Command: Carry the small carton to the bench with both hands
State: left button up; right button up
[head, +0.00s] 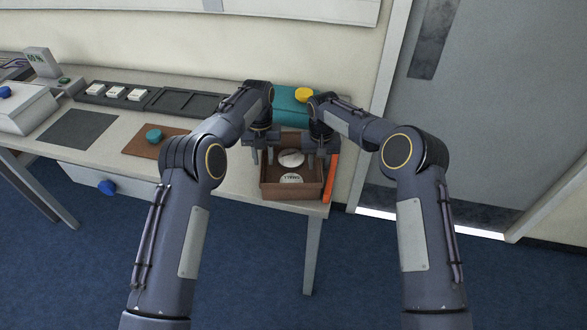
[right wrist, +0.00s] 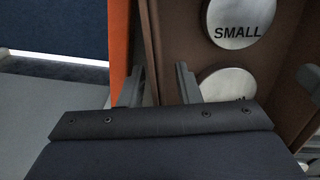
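A brown open-topped carton (head: 291,192) stands at the right end of the bench (head: 228,178), with pale round discs inside. One disc (right wrist: 234,22) reads SMALL in the right wrist view. My left gripper (head: 263,157) points down at the carton's left wall, fingers apart. My right gripper (head: 321,160) points down at the right wall, also with fingers apart. In the right wrist view its fingers (right wrist: 158,90) stand either side of the carton's wall (right wrist: 151,45), with a gap visible. The contact of the left fingers is too small to tell.
An orange strip (head: 331,178) stands along the carton's right side. A brown mat (head: 140,148) with a teal knob (head: 154,136) lies left. A grey door (head: 480,110) is at right.

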pick_arm(q)
jog(key=shift+r, duration=0.1)
jog(key=r, duration=0.4)
jog(key=w+r, duration=0.1)
jog(key=r, duration=0.2)
jog(key=shift+r, duration=0.1)
pick_arm(e)
notch_tip(320, 180, up, 12)
dwell(0.4)
pick_arm(q)
jog(key=shift+r, duration=0.1)
pick_arm(e)
jog(key=shift+r, duration=0.1)
